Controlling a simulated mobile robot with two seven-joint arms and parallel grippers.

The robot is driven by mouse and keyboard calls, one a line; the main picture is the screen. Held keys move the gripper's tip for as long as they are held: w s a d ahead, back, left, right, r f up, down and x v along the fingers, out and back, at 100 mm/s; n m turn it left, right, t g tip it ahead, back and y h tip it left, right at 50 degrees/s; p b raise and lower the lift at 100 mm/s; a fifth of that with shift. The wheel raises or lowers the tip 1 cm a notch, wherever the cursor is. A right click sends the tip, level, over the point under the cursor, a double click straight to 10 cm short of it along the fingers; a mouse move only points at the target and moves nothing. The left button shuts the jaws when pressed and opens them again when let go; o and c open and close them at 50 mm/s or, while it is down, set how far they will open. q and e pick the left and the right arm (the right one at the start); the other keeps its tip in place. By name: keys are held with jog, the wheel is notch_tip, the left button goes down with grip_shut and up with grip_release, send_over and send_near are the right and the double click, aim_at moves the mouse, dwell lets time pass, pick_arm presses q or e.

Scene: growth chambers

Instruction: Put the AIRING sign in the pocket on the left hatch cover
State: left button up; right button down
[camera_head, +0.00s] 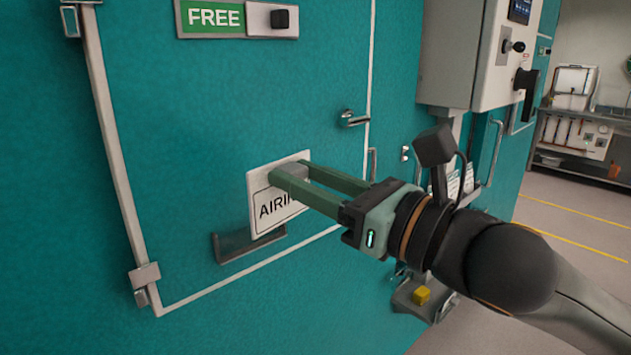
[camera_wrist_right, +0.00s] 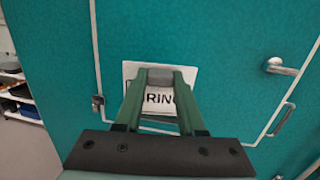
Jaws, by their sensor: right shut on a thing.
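The AIRING sign (camera_head: 262,198), a white card with black letters, is held upright in front of the teal hatch cover (camera_head: 220,110). My right gripper (camera_head: 290,170) is shut on a grey block at the sign's upper part. The sign also shows in the right wrist view (camera_wrist_right: 188,75), partly hidden by the fingers. The pocket (camera_head: 232,245), a dark shallow holder, is on the cover just below the sign. The sign's lower edge is near the pocket's top; I cannot tell whether it is inside. My left gripper is not in view.
A FREE slider plate (camera_head: 238,18) is above on the cover. A metal handle (camera_head: 352,119) is to the right of the sign. A grey control box (camera_head: 470,55) juts out at the right. Open floor (camera_head: 570,235) lies at the far right.

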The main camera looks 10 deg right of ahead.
jog(key=shift+w+a+f, duration=0.3)
jog(key=shift+w+a, duration=0.5)
jog(key=shift+w, duration=0.3)
jog(key=shift+w+a+f, duration=0.35)
jog(key=shift+w+a, duration=0.45)
jog(key=shift+w, duration=0.35)
jog(key=shift+w+a+f, duration=0.3)
jog(key=shift+w+a, duration=0.5)
jog(key=shift+w, duration=0.3)
jog(key=shift+a+r+m+t+h, duration=0.1)
jog(key=shift+a+m+t+h, duration=0.05)
jog(key=shift+m+t+h, duration=0.3)
jog(key=shift+w+m+t+h+p, duration=0.1)
jog(key=shift+m+t+h+p, duration=0.15)
jog(key=shift+m+h+p, duration=0.15)
jog(key=shift+h, duration=0.25)
